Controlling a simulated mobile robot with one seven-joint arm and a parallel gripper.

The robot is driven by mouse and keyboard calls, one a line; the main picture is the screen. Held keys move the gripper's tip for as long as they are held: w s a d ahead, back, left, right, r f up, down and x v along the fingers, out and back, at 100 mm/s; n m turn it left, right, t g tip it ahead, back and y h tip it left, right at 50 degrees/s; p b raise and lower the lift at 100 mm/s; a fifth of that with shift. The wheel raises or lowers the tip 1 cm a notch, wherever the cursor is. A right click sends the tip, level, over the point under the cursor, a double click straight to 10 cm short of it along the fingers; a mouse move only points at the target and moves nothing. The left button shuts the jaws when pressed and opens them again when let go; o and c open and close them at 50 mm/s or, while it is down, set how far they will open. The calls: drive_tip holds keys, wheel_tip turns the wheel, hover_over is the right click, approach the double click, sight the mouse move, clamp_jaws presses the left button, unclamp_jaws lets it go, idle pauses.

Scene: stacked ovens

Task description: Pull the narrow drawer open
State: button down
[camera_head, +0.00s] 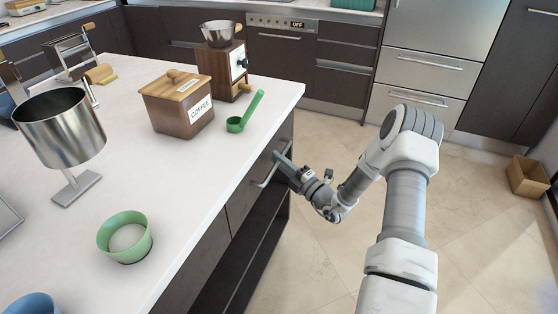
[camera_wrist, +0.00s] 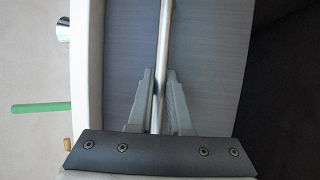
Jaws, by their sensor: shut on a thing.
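The narrow drawer has a dark front (camera_wrist: 215,60) in the side of the white-topped island. Its metal bar handle (camera_head: 264,174) shows in the head view beside my gripper. In the wrist view the same handle (camera_wrist: 165,30) runs upright between the two grey fingers. My gripper (camera_wrist: 160,76) is shut on the handle, one finger on each side of the bar. In the head view my gripper (camera_head: 283,160) reaches the island's side from the right. No clear gap around the drawer front can be made out.
The island top (camera_head: 190,190) carries a coffee box (camera_head: 180,108), a grinder (camera_head: 222,70), a green scoop (camera_head: 246,112) and a green bowl (camera_head: 125,238). The floor (camera_head: 320,240) right of the island is clear. A wooden box (camera_head: 528,177) stands far right.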

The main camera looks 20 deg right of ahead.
idle(0.3)
drive_tip(key=s+d+p, duration=0.1)
drive_tip(key=s+d, duration=1)
drive_tip(key=d, duration=0.4)
drive_tip(key=s+d+p, duration=0.1)
drive_tip(key=s+d, duration=1.1)
drive_tip(key=d, duration=0.3)
drive_tip(key=shift+d, duration=0.2)
drive_tip(key=c, duration=0.8)
unclamp_jaws()
drive_tip(key=shift+w, duration=0.1)
drive_tip(key=shift+c, duration=0.2)
drive_tip(key=v, duration=1.7)
drive_tip(key=shift+s, duration=0.2)
drive_tip(key=shift+d, duration=0.15)
